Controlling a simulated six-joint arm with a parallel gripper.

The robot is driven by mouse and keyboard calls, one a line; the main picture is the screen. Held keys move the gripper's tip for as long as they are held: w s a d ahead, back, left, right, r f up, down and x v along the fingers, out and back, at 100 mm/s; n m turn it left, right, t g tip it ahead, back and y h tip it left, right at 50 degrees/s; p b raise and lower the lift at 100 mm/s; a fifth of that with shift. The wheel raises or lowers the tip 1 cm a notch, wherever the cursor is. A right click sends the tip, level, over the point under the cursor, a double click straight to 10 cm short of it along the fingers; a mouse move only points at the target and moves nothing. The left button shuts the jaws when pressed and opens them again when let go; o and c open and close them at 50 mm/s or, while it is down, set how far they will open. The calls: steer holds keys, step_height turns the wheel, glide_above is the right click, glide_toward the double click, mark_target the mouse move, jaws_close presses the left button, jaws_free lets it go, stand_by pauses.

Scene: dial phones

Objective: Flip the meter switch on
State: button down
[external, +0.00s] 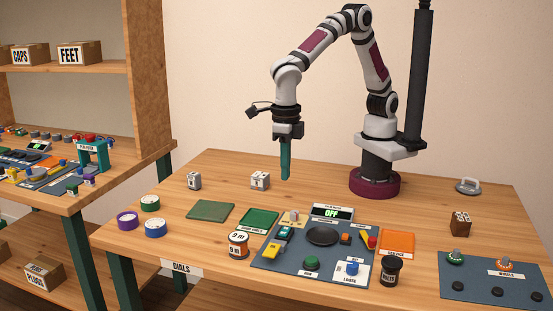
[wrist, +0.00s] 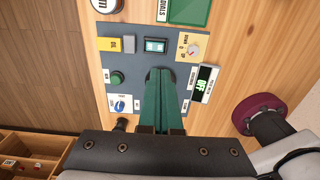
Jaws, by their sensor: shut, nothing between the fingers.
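The meter display (external: 332,212) at the back edge of the blue-grey board reads OFF; the display also shows in the wrist view (wrist: 206,84). A teal rocker switch (external: 285,233) in a dark frame sits at the board's left part; it shows in the wrist view (wrist: 155,45) beyond my fingertips. Whether it is the meter's switch I cannot tell. My gripper (external: 285,177) points down with its long green fingers together and empty, well above the table. In the wrist view the fingers (wrist: 160,72) cover most of the round black pad (external: 321,236).
A red-and-yellow piece (external: 369,240) sits at the board's right. Bare wood lies behind the board.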

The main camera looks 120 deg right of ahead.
mark_target(284, 231)
step_height(284, 231, down, 14)
steer(key=shift+f, duration=0.1)
stand_by(0.4)
steer(key=shift+s+d+f, duration=0.2)
steer(key=shift+f, duration=0.1)
steer(key=shift+w+a+r, duration=0.2)
steer(key=shift+w+a, duration=0.45)
